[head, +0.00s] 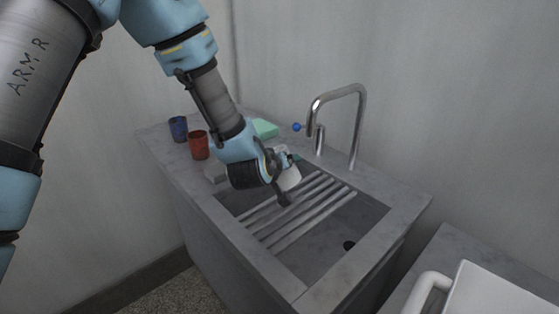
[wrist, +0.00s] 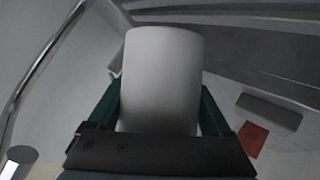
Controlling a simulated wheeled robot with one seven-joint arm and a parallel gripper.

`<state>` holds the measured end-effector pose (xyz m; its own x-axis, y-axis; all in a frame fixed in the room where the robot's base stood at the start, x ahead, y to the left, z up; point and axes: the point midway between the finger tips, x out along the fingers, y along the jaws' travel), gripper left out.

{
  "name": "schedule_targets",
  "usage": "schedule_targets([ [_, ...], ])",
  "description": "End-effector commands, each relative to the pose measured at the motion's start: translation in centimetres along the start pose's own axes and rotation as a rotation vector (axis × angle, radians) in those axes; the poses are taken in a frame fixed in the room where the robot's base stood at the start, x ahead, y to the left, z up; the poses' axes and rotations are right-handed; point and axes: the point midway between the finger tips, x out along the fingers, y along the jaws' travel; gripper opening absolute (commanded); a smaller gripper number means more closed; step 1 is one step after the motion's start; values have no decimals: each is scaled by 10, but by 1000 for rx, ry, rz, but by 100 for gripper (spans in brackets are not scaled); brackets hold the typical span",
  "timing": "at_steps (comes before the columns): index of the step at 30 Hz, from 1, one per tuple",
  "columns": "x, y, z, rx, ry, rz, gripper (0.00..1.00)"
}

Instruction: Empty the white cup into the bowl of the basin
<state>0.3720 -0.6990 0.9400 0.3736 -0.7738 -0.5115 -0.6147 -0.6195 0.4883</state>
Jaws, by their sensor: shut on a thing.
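The white cup (head: 290,179) is held over the left part of the basin (head: 320,250), above the slatted rack. My gripper (head: 287,172) is shut on it. In the wrist view the cup (wrist: 162,70) stands between the green fingers of my gripper (wrist: 160,108). Its plain side faces that camera; its mouth and contents are hidden. The cup looks tilted in the head view, but I cannot tell how far. The bowl of the basin lies open to the right of the rack, with a dark drain hole (head: 348,245).
A slatted rack (head: 300,212) covers the bowl's left part. A curved tap (head: 358,120) rises behind it. A red cup (head: 198,145), a blue cup (head: 178,128), a grey block (head: 215,172) and a green block (head: 265,128) stand on the left counter. A white object (head: 500,290) sits front right.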

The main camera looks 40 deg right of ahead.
Motion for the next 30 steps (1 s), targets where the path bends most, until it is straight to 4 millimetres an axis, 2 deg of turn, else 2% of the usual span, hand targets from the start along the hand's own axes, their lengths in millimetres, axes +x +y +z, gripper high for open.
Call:
schedule_targets([
  [14, 3, -1, 7, -462, -202, 186, 16],
  [21, 10, -9, 13, -668, -292, 272, 16],
  [30, 5, -9, 3, -912, -402, 376, 16],
])
